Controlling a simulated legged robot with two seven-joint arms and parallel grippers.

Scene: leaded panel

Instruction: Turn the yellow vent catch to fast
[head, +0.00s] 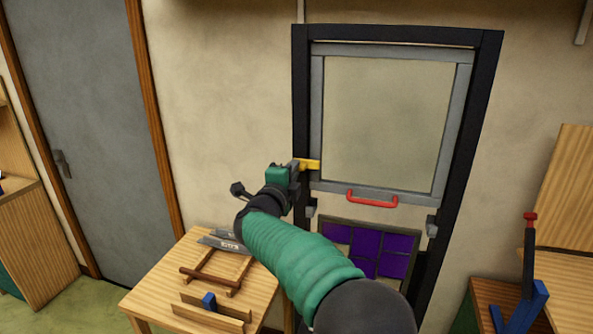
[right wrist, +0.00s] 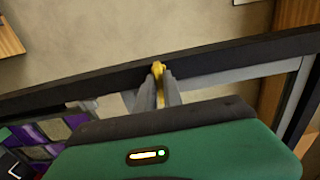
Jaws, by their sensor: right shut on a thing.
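The yellow vent catch (head: 309,165) sits on the left side of the dark frame, beside the grey sash, and lies about level in the head view. My right gripper (head: 296,167) reaches it from the left and is shut on it. In the right wrist view the yellow catch (right wrist: 158,80) shows between the two grey fingers (right wrist: 160,92). The grey-framed sash (head: 385,190) has a pale pane and a red handle (head: 372,198) at its bottom edge. Any fast mark is not readable. My left gripper is not in view.
A leaded panel with purple panes (head: 362,240) stands below the sash. A wooden table (head: 160,285) at lower left holds metal strips, wooden rails and a small blue block (head: 209,300). A blue stand with a red top (head: 530,280) is at right. A grey door (head: 80,110) is at left.

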